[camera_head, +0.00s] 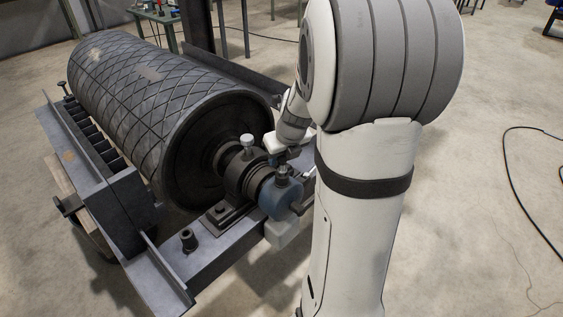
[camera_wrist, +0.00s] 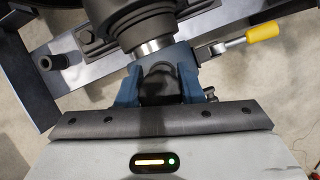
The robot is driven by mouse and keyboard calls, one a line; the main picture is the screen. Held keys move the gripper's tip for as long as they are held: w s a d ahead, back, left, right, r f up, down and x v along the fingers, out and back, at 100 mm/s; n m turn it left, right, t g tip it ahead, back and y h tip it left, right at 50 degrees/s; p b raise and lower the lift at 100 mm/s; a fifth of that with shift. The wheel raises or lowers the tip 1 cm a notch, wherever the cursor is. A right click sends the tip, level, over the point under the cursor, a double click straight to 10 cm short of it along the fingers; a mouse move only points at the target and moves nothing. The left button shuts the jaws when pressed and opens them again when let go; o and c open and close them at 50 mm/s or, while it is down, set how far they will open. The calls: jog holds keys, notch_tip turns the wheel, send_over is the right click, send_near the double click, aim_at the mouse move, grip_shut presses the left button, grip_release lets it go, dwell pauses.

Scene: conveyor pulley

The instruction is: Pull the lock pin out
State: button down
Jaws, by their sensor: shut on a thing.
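A blue block (camera_head: 280,197) sits at the end of the roller's shaft, with a dark knob (camera_head: 283,172) on top that looks like the lock pin's head. In the wrist view, the dark rounded pin head (camera_wrist: 160,85) lies between the blue jaws of my gripper (camera_wrist: 158,76). The jaws are shut on it from both sides. The pin's lower part is hidden by the head and jaws. In the head view, my gripper (camera_head: 288,153) reaches in from behind my arm, which hides part of it.
A large patterned roller (camera_head: 150,100) rests in a grey steel frame (camera_head: 205,252). A dark bearing housing (camera_head: 240,172) with a pale-topped fitting (camera_head: 246,141) stands beside the block. A yellow handle (camera_wrist: 262,33) sticks out to the right in the wrist view. Open floor lies right of my arm.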

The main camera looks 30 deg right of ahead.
jog(key=shift+r, duration=0.15)
jog(key=shift+r+p, duration=4.9)
jog(key=shift+p, duration=0.65)
